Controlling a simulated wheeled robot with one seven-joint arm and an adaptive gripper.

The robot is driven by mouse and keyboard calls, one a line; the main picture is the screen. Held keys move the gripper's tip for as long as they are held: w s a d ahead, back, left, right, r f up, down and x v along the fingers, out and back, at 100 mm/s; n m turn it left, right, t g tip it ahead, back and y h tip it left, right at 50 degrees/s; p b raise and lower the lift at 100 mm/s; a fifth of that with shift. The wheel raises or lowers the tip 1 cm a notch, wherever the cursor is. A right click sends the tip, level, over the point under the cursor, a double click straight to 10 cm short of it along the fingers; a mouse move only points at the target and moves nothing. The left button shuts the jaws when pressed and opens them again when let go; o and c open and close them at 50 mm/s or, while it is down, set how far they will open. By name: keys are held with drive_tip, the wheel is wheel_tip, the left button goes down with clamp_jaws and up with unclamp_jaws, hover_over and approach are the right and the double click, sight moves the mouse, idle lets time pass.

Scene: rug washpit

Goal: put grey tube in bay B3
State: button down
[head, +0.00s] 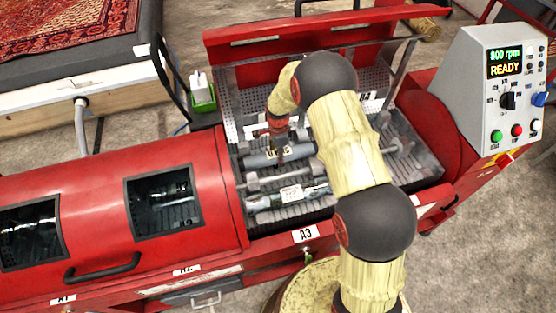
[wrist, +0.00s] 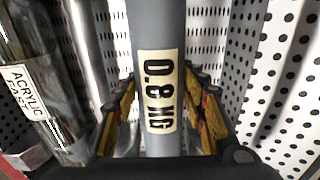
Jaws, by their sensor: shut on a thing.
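The grey tube (head: 262,159) with a "0.8 KG" label lies across the open bay of the red machine in the head view. In the wrist view the grey tube (wrist: 158,50) runs upright through the picture between my finger pads. My gripper (head: 280,150) comes down on the tube from above; in the wrist view my gripper (wrist: 162,112) has a pad on either side of it, close around its label. It is shut on the tube. I cannot make out a B3 label; my arm hides part of the bay.
A clear acrylic tube (head: 288,196) lies in front of the grey tube; it also shows in the wrist view (wrist: 42,90). Perforated walls (wrist: 262,75) stand close beside the gripper. A closed red cover (head: 90,215) is at left, a control box (head: 503,88) reading READY at right.

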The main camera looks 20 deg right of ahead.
drive_tip(key=shift+w+f, duration=0.1)
drive_tip(key=shift+f, duration=0.85)
drive_tip(key=shift+f, duration=0.15)
drive_tip(key=c, duration=1.1)
unclamp_jaws()
drive_tip(key=shift+o, duration=0.2)
